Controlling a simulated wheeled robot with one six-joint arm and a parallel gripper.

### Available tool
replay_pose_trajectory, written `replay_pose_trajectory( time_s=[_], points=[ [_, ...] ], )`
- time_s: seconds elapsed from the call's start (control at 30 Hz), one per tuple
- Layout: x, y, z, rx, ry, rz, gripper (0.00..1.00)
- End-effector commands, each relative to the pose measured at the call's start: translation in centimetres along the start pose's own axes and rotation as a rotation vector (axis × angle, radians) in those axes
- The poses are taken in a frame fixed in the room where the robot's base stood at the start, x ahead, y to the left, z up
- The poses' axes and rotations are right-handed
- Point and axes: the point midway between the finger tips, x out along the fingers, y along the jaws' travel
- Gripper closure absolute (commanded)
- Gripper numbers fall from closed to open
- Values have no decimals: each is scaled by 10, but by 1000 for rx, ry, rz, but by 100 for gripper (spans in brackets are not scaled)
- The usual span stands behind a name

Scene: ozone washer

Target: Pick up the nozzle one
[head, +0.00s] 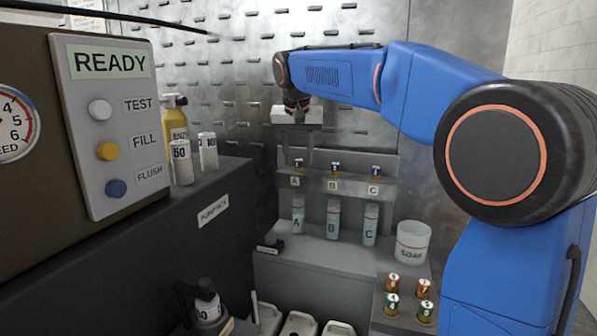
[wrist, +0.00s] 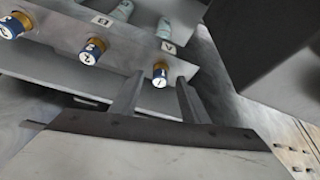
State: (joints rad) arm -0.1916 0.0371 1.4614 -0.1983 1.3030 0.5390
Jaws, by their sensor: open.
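Nozzle one (wrist: 160,75) is a small gold piece with a blue and white cap marked 1, on the upper shelf by the A label. It also shows in the head view (head: 298,165), at the left end of the row. My gripper (wrist: 161,80) is open, its fingers spread to either side of nozzle one in the wrist view. In the head view my gripper (head: 297,160) hangs down over the A place. I cannot tell whether the fingers touch the nozzle. Nozzle two (wrist: 92,50) and nozzle three (wrist: 14,26) stand farther along the same shelf.
Bottles A (head: 298,218), B (head: 333,220) and C (head: 371,226) stand on the lower ledge. A dark panel machine (head: 85,215) fills the left. A perforated metal wall (head: 235,70) is behind.

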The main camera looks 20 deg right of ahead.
Motion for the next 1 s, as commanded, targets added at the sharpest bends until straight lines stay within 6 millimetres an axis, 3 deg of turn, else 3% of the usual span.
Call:
replay_pose_trajectory(
  time_s=[0.1,0.33,0.5,0.83,1.0],
  points=[
    [11,0,0,1,0,0,58],
    [13,0,0,0,1,0,58],
    [13,0,0,0,0,0,99],
    [11,0,-1,0,1,-1,100],
    [-6,0,-8,0,3,-1,100]
  ],
)
